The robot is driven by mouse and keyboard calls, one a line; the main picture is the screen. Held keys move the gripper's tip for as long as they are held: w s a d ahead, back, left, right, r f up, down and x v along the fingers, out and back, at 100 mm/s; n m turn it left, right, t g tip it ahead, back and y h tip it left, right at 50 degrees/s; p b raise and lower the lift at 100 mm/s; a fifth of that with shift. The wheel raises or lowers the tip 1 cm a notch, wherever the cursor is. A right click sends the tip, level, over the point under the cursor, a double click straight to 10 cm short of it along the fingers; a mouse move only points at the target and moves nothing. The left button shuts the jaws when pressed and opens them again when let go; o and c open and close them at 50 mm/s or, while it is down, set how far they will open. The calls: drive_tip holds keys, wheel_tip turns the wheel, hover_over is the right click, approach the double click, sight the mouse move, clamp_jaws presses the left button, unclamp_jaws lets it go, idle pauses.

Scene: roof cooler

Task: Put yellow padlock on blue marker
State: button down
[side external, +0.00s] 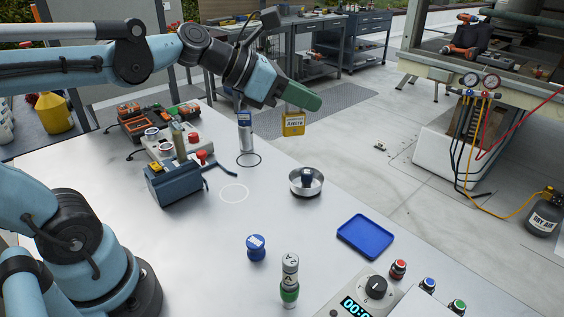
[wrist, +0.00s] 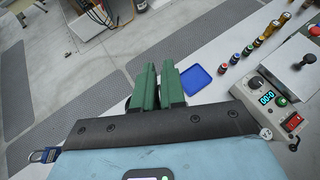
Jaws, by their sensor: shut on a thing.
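The yellow padlock (side external: 293,124), with a label reading "Amira", hangs below my gripper (side external: 304,98) in the side view. My gripper's green fingers are shut on it, high above the table's far edge. The wrist view shows the fingers (wrist: 157,85) close together; the padlock is hidden there. No blue thing is labelled as a marker. A flat blue square with a raised rim (side external: 365,236) lies on the table, right of and nearer than the padlock; it also shows in the wrist view (wrist: 195,82). Its surface is empty.
A metal bowl (side external: 306,190) with a dark object inside stands between padlock and blue square. A blue knob-like item (side external: 256,247), a grey-green cylinder (side external: 290,280) and a dial box (side external: 372,292) stand nearer.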

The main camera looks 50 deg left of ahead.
drive_tip(key=s+d+f+m+g+h, duration=0.3)
drive_tip(key=s+d, duration=0.4)
drive_tip(key=d, duration=0.3)
drive_tip(key=s+d+f+m+g+h, duration=0.3)
drive_tip(key=s+d+f+m+g, duration=0.2)
drive_tip(key=d, duration=0.5)
wheel_tip(320, 180, down, 4)
drive_tip(key=shift+s+d+r+m, duration=0.2)
drive_tip(key=shift+s+m, duration=0.75)
drive_tip(key=shift+m, duration=0.15)
drive_tip(key=shift+w+a+f, duration=0.95)
drive_tip(key=shift+w+f, duration=0.75)
drive_tip(key=shift+f, duration=0.05)
drive_tip(key=shift+w+a+f, duration=1)
drive_tip(key=shift+w+f, duration=0.7)
drive_tip(key=shift+f, duration=0.1)
drive_tip(key=shift+w+a+f, duration=0.95)
drive_tip(key=shift+w+f, duration=0.75)
drive_tip(key=shift+f, duration=0.05)
drive_tip(key=c, duration=1.2)
unclamp_jaws()
